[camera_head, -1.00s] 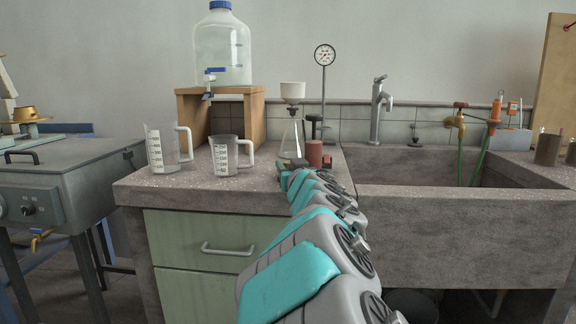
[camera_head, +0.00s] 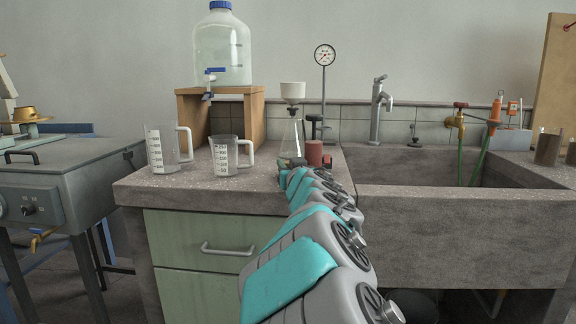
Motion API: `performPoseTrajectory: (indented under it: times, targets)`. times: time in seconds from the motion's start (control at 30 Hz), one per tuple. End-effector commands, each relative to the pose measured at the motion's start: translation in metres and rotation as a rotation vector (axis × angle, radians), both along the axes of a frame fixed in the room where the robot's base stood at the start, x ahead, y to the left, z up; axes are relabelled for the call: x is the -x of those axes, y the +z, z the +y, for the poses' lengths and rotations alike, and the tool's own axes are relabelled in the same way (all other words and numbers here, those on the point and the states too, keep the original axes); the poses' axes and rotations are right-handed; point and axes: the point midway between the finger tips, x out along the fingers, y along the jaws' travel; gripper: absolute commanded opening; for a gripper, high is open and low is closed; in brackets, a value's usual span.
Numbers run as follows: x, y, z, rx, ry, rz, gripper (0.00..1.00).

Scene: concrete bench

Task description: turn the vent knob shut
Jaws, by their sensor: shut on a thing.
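My arm reaches from the bottom of the view up to the back of the concrete bench. My gripper (camera_head: 296,164) is at its far end, small and mostly hidden behind my own wrist. It is shut at a spot beside a red-brown cylinder (camera_head: 314,152) and in front of the glass flask (camera_head: 291,141). The vent knob itself is hidden by my gripper and wrist, so its angle cannot be seen. A round dial gauge (camera_head: 325,56) stands on a thin post behind the cylinder; its needle is too small to read.
Two clear measuring jugs (camera_head: 166,149) (camera_head: 227,157) stand left of my wrist. A large water bottle (camera_head: 222,50) sits on a wooden stand (camera_head: 259,115) behind them. The sink (camera_head: 465,200) with its tap (camera_head: 376,110) is to the right.

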Motion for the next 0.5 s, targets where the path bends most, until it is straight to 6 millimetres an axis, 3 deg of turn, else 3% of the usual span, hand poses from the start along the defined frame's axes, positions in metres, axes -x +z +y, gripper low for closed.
performPoseTrajectory:
  times: [0.5]
  targets:
    - [0.0006, -0.0046, 0.0016, -0.001, -0.073, -0.002, 0.00]
